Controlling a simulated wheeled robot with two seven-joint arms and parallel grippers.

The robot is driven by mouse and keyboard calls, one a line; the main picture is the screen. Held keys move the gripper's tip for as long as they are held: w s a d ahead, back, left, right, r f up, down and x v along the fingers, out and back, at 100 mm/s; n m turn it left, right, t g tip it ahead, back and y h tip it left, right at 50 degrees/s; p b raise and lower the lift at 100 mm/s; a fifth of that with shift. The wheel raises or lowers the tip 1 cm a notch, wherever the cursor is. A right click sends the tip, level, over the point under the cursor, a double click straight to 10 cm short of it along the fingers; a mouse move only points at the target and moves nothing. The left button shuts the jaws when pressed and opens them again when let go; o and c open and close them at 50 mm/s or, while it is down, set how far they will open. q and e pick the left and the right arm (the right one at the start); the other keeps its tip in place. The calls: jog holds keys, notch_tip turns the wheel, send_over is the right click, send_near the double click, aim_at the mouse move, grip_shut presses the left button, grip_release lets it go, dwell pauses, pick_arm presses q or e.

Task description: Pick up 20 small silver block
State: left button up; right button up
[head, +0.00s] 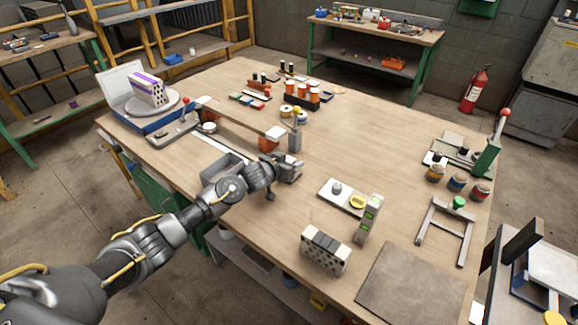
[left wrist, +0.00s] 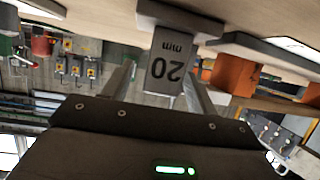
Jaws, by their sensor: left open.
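The small silver block (left wrist: 165,66) shows "20 mm" on its face in the left wrist view, upside down there. In the head view the silver block (head: 295,138) stands upright on the workbench, just beyond my left gripper. My left gripper (head: 290,168) is low over the bench and open. In the left wrist view its fingers (left wrist: 160,82) are spread to either side of the block's face. Whether they reach past the face, I cannot tell. My right gripper is in neither view.
An orange block (left wrist: 235,74) stands close beside the silver block. A white plate with weights (head: 342,196), a perforated block (head: 325,252) and a dark mat (head: 412,285) lie nearer the front.

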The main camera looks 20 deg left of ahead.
pick_arm(q)
jog(key=c, duration=1.3)
jog(key=shift+o, duration=0.2)
jog(key=shift+r, duration=0.1)
jog(key=shift+w+r, duration=0.1)
jog(key=shift+r, duration=0.5)
jog(key=s+a+r+p, duration=0.1)
jog(key=s+a+r, duration=0.2)
jog(key=s+r, duration=0.8)
jog(key=s, duration=0.3)
jog(key=shift+a+r+p, duration=0.15)
jog(key=shift+r+p, duration=0.1)
jog(key=shift+p, duration=0.1)
